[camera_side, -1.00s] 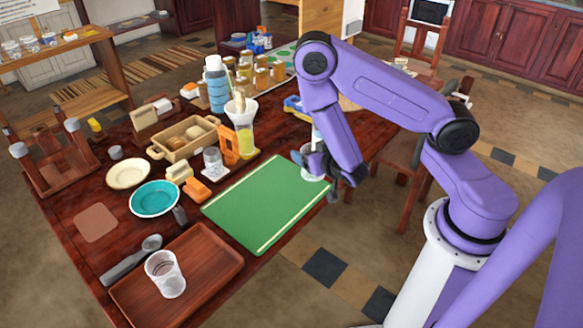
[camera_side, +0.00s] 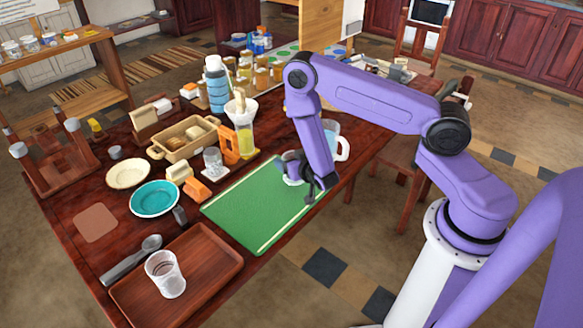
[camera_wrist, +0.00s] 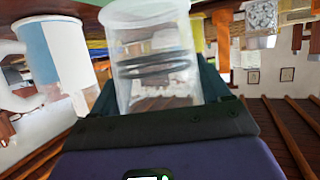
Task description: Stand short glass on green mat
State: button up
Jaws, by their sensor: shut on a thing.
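My gripper (camera_side: 305,182) is shut on a clear short glass (camera_wrist: 155,50), which fills the middle of the wrist view between the dark fingers. In the side view the gripper and glass are over the right part of the green mat (camera_side: 245,205). The arm and fingers hide most of the glass there; a pale part of it (camera_side: 292,181) shows low beside the fingers. I cannot tell whether its base touches the mat. The visible rest of the mat is bare.
A blue-and-white mug (camera_side: 336,141) stands behind the arm and shows at left in the wrist view (camera_wrist: 62,50). Another glass (camera_side: 166,274) stands on the wooden tray (camera_side: 215,250). A small glass (camera_side: 213,161), orange block (camera_side: 197,189) and teal bowl (camera_side: 154,198) lie left of the mat.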

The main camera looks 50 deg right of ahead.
jog(key=shift+w+f, duration=0.1)
jog(key=shift+f, duration=1.5)
jog(key=o, duration=1)
jog(key=shift+f, duration=0.15)
